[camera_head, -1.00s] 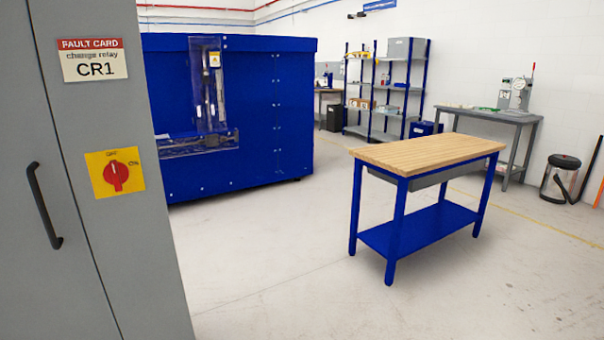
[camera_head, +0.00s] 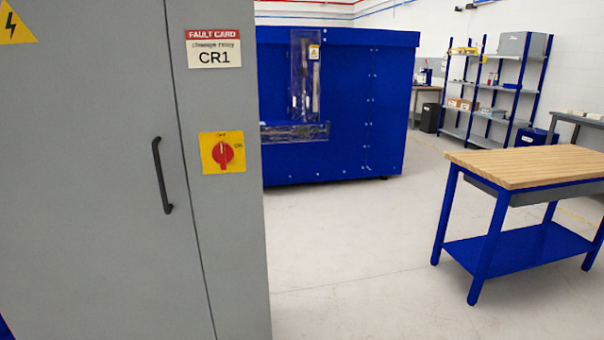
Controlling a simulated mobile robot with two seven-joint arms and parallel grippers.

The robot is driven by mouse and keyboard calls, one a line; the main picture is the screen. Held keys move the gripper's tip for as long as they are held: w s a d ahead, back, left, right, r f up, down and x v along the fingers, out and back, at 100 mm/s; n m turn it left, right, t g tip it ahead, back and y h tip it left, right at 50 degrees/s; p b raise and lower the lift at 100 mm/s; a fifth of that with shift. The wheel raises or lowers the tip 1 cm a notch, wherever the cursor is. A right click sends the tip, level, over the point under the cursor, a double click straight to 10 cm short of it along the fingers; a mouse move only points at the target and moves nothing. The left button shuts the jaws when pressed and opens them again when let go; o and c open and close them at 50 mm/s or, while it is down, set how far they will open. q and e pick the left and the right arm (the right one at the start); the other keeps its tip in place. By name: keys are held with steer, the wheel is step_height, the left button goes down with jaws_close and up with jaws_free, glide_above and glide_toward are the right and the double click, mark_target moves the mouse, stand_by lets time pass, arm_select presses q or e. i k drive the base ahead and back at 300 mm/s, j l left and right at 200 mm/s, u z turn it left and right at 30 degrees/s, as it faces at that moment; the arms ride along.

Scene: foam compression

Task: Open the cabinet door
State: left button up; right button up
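A tall grey cabinet fills the left of the head view. Its door (camera_head: 85,190) is shut, with a thin seam along its right edge. A black vertical bar handle (camera_head: 161,176) sits near that edge. To the right of the seam, the frame holds a red rotary switch (camera_head: 222,155) on a yellow plate and a fault card (camera_head: 213,48) reading CR1. A yellow lightning warning sign (camera_head: 14,24) is at the door's upper left. Neither of my grippers shows in this view.
A wood-topped blue workbench (camera_head: 530,165) stands at the right. A large blue machine (camera_head: 375,100) stands behind the cabinet, with a shelf rack (camera_head: 495,90) at the back right. The pale floor (camera_head: 350,250) between cabinet and workbench is clear.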

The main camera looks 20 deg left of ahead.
mark_target(99, 240)
steer(key=u, duration=1.95)
